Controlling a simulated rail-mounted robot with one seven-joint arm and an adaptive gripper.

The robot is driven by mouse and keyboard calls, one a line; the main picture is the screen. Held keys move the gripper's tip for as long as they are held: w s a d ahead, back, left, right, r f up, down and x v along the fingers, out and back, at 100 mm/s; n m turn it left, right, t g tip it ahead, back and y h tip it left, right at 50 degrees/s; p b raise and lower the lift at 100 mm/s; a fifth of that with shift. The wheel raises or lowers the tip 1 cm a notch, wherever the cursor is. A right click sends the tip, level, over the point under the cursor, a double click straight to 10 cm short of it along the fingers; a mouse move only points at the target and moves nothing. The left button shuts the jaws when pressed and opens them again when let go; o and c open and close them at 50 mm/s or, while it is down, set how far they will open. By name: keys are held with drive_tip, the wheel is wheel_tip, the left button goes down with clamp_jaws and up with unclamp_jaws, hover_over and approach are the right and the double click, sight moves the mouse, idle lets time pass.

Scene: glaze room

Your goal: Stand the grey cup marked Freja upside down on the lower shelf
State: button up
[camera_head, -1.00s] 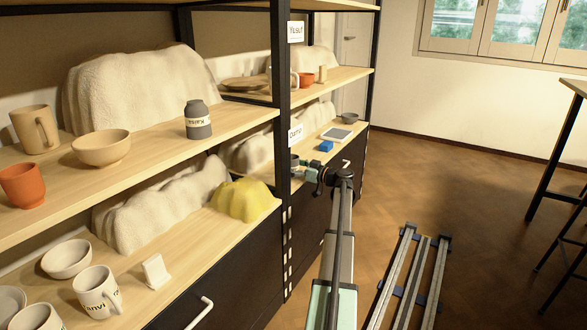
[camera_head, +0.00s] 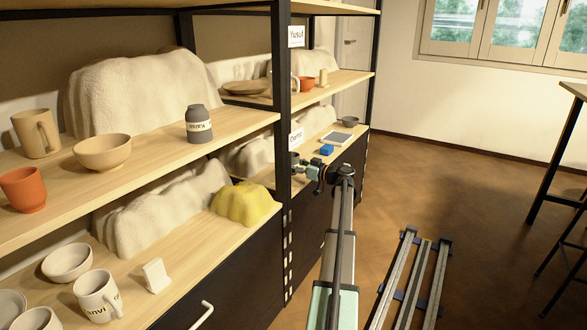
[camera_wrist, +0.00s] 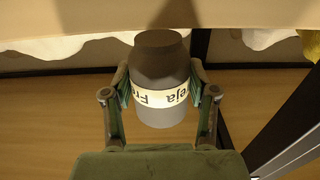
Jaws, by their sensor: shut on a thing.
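My gripper (camera_wrist: 160,92) is shut on the grey cup marked Freja (camera_wrist: 160,112), with one finger on each side of its pale label band. In the wrist view the cup's darker, narrower end is at the top of the picture. The pale wood of the lower shelf (camera_wrist: 60,105) shows behind it; I cannot tell whether cup and shelf touch. In the head view my gripper (camera_head: 311,171) is beside the black post, at lower-shelf height. Only a little of the cup (camera_head: 295,158) shows there.
The black post (camera_head: 283,110) stands close to my gripper. A blue block (camera_head: 327,150), a grey tablet-like item (camera_head: 336,137) and a small dark bowl (camera_head: 350,121) are farther along the lower shelf. A yellow cloth-like mound (camera_head: 245,203) lies left of the post. A grey jar (camera_head: 198,125) stands on the upper shelf.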

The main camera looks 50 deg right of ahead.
drive_tip(key=s+d+b, duration=0.1)
drive_tip(key=s+b, duration=0.2)
drive_tip(key=s, duration=1.1)
drive_tip(key=shift+d, duration=0.25)
drive_tip(key=shift+r+p, duration=0.65)
drive_tip(key=shift+r, duration=0.1)
idle(3.1)
